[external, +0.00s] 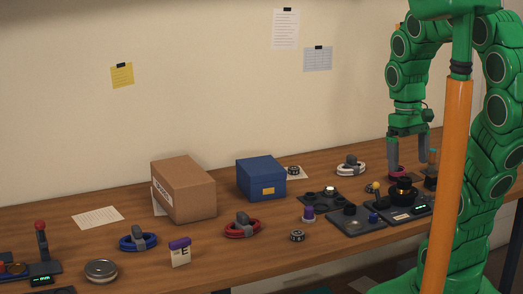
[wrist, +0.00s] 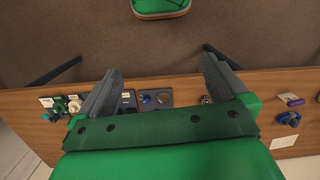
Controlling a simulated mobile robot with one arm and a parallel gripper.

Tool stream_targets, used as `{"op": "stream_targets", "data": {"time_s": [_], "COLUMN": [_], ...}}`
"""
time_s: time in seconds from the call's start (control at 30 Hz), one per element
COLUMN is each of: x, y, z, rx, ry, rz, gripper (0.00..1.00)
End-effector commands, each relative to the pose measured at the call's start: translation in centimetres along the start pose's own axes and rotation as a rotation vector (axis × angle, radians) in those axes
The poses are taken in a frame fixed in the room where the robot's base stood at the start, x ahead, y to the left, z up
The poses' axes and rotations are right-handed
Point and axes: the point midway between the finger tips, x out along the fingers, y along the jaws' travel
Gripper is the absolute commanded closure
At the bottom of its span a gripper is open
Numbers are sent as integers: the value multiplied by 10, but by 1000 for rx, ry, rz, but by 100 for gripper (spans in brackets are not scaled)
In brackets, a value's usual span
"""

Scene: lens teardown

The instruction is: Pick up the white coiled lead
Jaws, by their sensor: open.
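The white coiled lead (external: 351,171), with a grey piece on top, lies on the wooden workbench toward the back, right of the blue box in the external view. My gripper (external: 407,158) is open above the bench's right part, to the right of the lead and apart from it. In the wrist view my gripper (wrist: 160,66) shows its two grey fingers spread wide with nothing held between them. I cannot make out the white lead in the wrist view.
A blue box (external: 260,178) and a cardboard box (external: 184,188) stand left of the lead. A dark tray (external: 349,221) with small parts lies in front. A red coiled lead (external: 243,229) and blue coiled lead (external: 138,240) lie left. Part of something red shows beneath my gripper.

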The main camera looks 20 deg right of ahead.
Motion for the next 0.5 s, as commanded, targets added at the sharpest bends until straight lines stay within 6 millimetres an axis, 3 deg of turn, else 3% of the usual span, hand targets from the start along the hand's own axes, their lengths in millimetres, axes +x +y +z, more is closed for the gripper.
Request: {"op": "stream_targets", "data": {"time_s": [0.2, 0.5], "x": [24, 32], "y": [-8, -11], "z": [37, 49], "rx": [68, 96], "ry": [-6, -8], "rz": [-1, 0], "gripper": [0, 2]}}
